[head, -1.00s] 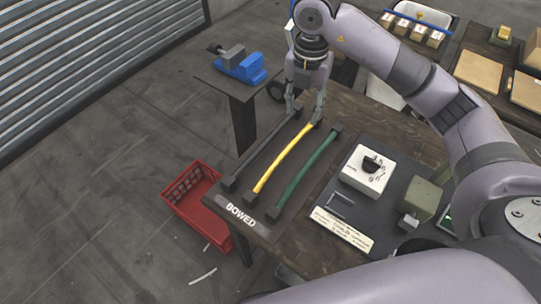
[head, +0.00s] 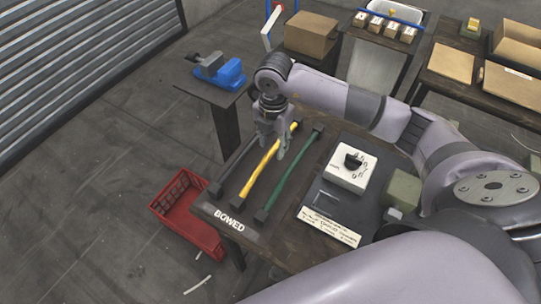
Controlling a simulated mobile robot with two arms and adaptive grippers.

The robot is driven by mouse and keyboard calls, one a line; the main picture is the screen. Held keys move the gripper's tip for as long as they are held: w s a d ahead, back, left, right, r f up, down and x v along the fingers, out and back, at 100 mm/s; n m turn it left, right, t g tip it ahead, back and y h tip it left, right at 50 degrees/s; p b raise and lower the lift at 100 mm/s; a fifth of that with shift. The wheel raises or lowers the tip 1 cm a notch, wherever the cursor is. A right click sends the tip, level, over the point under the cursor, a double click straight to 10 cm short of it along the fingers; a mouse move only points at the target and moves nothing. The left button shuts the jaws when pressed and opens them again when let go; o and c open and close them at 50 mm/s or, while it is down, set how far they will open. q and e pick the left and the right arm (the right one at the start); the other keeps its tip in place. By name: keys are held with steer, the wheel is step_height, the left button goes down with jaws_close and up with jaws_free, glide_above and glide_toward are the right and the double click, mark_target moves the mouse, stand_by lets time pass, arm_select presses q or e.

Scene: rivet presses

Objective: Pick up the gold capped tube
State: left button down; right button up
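The gold tube (head: 259,180) is yellow, slightly bent and has dark caps at its ends. It lies between a dark grey tube (head: 232,162) on its left and a green tube (head: 290,178) on its right, on the rack marked BOWED (head: 229,217). My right gripper (head: 272,153) points down over the middle of the gold tube, fingers apart, one on each side of it in the picture. The gripper hides part of the tube. I cannot tell whether the fingers touch it. My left gripper is out of view.
A white box with a black knob (head: 349,176), a label plate (head: 330,227) and a green block (head: 402,188) stand right of the rack. A blue vise (head: 220,70) is on a stand behind left. A red crate (head: 190,222) is on the floor at left.

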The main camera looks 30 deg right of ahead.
mark_target(271, 154)
steer(key=f, duration=0.1)
steer(key=f+p, duration=0.1)
steer(key=f, duration=0.2)
steer(key=shift+s+a+f+p, duration=0.1)
steer(key=shift+a+f+p, duration=0.2)
steer(key=shift+f, duration=0.55)
steer(key=shift+c, duration=0.6)
jaws_close()
